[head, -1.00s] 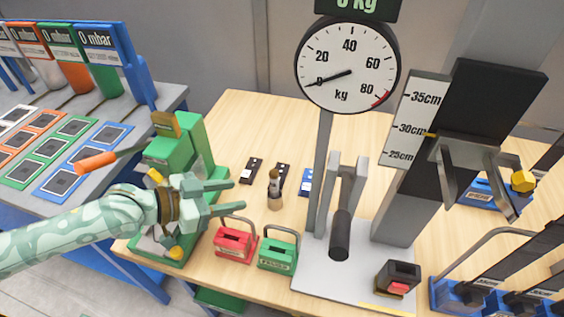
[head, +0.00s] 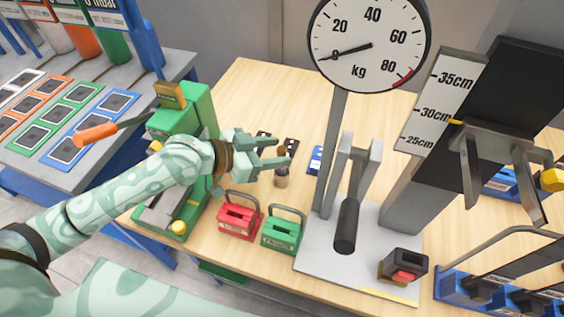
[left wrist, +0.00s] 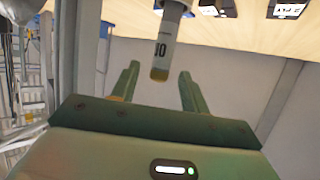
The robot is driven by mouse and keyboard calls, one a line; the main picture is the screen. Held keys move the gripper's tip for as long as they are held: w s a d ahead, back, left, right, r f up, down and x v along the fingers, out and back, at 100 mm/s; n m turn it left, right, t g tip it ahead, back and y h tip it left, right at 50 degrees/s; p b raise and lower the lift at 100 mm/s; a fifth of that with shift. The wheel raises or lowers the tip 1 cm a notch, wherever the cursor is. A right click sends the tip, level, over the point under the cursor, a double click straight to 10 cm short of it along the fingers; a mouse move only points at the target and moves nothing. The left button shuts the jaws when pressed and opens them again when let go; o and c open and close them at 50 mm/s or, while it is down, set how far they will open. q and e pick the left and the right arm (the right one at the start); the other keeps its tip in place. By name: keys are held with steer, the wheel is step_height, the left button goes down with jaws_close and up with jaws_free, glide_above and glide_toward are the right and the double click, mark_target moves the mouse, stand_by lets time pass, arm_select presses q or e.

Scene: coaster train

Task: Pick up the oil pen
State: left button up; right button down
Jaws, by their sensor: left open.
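The oil pen (head: 282,178) is a small upright cylinder with a tan lower part, standing on the wooden table. My left gripper (head: 283,151) is open, and its fingers hide the pen's upper part in the head view. My right gripper is not in view.
A red box (head: 238,222) and a green box (head: 282,236), both with handles, stand in front of the pen. A green lever machine (head: 190,115) is left, and a kg scale (head: 371,42) stands right.

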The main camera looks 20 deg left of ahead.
arm_select(q)
steer(key=shift+s, duration=0.1)
jaws_close()
